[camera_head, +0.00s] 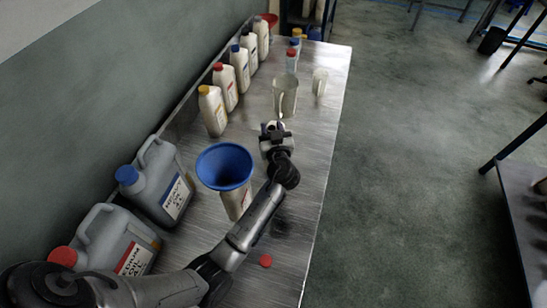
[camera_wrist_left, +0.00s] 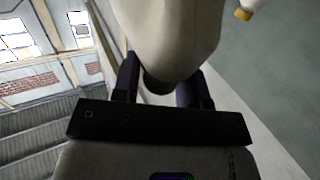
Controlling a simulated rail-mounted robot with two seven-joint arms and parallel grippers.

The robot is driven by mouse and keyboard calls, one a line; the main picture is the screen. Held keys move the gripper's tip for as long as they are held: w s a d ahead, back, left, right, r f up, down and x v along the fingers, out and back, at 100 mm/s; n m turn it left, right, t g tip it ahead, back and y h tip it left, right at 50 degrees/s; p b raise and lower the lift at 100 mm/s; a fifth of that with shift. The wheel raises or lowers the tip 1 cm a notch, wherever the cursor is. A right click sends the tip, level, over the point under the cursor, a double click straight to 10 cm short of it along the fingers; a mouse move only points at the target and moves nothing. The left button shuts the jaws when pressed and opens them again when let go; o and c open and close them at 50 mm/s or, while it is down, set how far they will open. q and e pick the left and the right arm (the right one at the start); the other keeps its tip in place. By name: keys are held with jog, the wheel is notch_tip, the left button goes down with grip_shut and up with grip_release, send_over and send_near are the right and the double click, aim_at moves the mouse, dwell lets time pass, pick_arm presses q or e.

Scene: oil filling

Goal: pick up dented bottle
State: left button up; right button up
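Several pale bottles stand along the wall: yellow-capped (camera_head: 213,110), red-capped (camera_head: 225,87) and blue-capped (camera_head: 240,68) ones are nearest. No dent can be made out on any of them. My left gripper (camera_head: 273,127) is over the middle of the bench, its fingers well apart, just on the near side of a pale jug (camera_head: 285,97). In the left wrist view, a large pale body (camera_wrist_left: 165,35) fills the top middle and hides the fingertips. I cannot tell what it is or whether the fingers touch it. My right gripper is not in view.
A blue funnel (camera_head: 224,165) sits on a pale container (camera_head: 236,203) beside my left arm. Two grey canisters (camera_head: 158,185) (camera_head: 112,238) stand by the wall. The bench's right edge (camera_head: 327,170) is clear.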

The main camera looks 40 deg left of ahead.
pick_arm(q)
jog(key=shift+f, duration=0.25)
grip_shut()
